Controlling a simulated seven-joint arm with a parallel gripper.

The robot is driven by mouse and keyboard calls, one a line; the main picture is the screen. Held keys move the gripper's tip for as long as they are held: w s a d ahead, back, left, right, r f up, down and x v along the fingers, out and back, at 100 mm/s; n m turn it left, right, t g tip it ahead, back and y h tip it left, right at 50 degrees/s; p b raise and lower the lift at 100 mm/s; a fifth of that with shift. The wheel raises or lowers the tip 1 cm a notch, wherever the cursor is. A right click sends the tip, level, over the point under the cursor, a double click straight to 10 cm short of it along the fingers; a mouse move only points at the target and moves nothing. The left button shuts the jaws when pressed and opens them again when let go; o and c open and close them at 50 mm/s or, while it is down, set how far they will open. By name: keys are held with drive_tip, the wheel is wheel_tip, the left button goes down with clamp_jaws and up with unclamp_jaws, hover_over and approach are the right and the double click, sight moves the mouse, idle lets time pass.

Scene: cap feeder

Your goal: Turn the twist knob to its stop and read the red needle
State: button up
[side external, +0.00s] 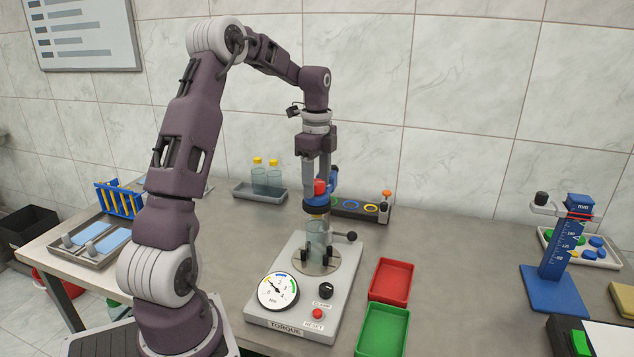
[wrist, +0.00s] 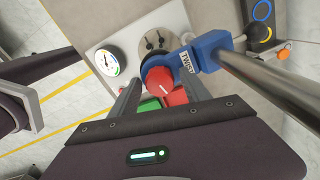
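The twist knob (wrist: 158,87) is red with a white line, on a blue head (wrist: 206,50) labelled TWIST; it also shows in the side view (side external: 320,187). The head stands above a clear jar (side external: 316,236) on the torque tester (side external: 340,290). My gripper (side external: 317,178) points down over the knob, its two fingers apart on either side of it. I cannot tell whether they touch it. The round gauge (side external: 278,292), also in the wrist view (wrist: 104,62), has a dark needle; a red needle and its reading are too small to make out.
A red bin (side external: 391,281) and a green bin (side external: 382,330) lie right of the tester. The head's metal pole (wrist: 265,85) passes close to my gripper in the wrist view. A blue scale stand (side external: 560,285) is far right. Bottles (side external: 266,178) stand behind.

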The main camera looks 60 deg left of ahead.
sight(317, 182)
drive_tip(key=shift+o, duration=1.2)
drive_tip(key=shift+r, duration=3.55)
